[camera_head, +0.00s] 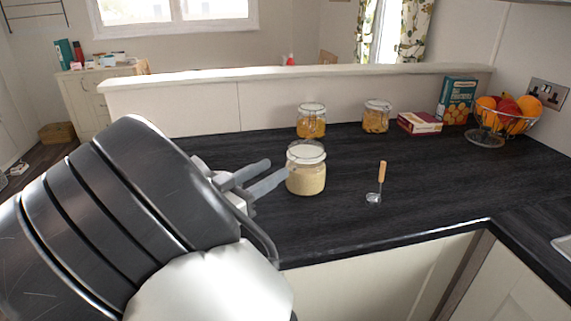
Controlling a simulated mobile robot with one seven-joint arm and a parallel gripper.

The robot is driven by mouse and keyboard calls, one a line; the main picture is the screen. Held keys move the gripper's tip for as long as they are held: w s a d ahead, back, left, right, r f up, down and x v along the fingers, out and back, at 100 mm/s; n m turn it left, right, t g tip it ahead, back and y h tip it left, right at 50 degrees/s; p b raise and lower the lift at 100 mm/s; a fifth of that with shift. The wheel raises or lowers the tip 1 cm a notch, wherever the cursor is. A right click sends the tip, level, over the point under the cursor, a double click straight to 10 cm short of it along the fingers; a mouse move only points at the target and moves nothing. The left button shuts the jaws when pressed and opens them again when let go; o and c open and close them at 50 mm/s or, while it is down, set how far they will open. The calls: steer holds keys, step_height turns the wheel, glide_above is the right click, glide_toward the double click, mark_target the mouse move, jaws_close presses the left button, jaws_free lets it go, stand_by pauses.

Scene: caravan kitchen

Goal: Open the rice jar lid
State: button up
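The rice jar (307,184) is a clear glass jar with pale, cream-coloured contents. It stands upright on the dark counter, left of the middle. Its lid (306,150) sits at the top of the jar; I cannot tell whether its clasp is fastened. My gripper (276,169) reaches in from the left, with its two fingers apart and nothing seen between them. The fingertips are just left of the jar, at about the height of its upper part. The nearer fingertip looks very close to the jar's left side; I cannot tell whether it touches.
Two jars with orange contents (311,126) (376,121) stand behind, near the low wall. A spoon-like tool with a wooden handle (381,174) is right of the rice jar. Boxes (419,123) and a wire fruit basket (487,138) stand at the back right. The right counter is mostly clear.

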mark_target(304, 152)
steer(key=x, duration=0.5)
steer(key=shift+w+d, duration=0.25)
steer(key=shift+w, duration=0.05)
jaws_close()
